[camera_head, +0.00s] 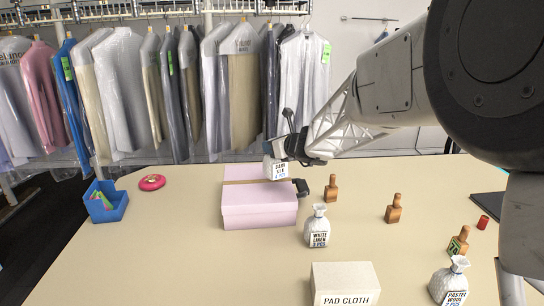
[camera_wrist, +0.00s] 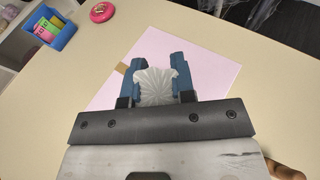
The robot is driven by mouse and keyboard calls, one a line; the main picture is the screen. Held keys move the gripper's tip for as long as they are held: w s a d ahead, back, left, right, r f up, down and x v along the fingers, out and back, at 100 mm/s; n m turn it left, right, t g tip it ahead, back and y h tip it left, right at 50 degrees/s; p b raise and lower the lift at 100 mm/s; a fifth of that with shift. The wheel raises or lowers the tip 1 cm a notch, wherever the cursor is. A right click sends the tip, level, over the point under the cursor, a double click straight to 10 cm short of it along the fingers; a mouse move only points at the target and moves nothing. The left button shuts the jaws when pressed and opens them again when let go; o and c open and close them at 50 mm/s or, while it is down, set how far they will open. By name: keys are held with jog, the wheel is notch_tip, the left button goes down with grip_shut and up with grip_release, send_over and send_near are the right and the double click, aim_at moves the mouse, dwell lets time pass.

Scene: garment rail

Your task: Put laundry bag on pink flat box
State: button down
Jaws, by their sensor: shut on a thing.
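A small white laundry bag (camera_head: 277,169) with a printed label is held by my gripper (camera_head: 279,158) over the pink flat box (camera_head: 259,213). In the wrist view the bag's pleated white top (camera_wrist: 155,88) sits between the two blue fingers (camera_wrist: 157,76). The pink box top (camera_wrist: 205,62) spreads out beneath it, with a brown strip at its edge. The bag looks upright. Its underside is seen against the box top, and I cannot tell whether it touches.
A white-linen bag (camera_head: 317,227) stands right of the box, and another bag (camera_head: 450,281) at front right. A pad cloth box (camera_head: 345,281) is in front. Wooden-handled stamps (camera_head: 393,209) stand at right. A blue bin (camera_head: 106,201) and pink dish (camera_head: 152,182) are at left; front left is clear.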

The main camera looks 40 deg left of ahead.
jog(key=shift+f, duration=1.75)
jog(key=shift+f, duration=0.15)
jog(key=c, duration=1)
grip_release()
jog(key=shift+o, duration=0.2)
jog(key=shift+d+r, duration=0.4)
jog(key=shift+d, duration=0.25)
jog(key=v, duration=1)
jog(key=shift+d, duration=0.3)
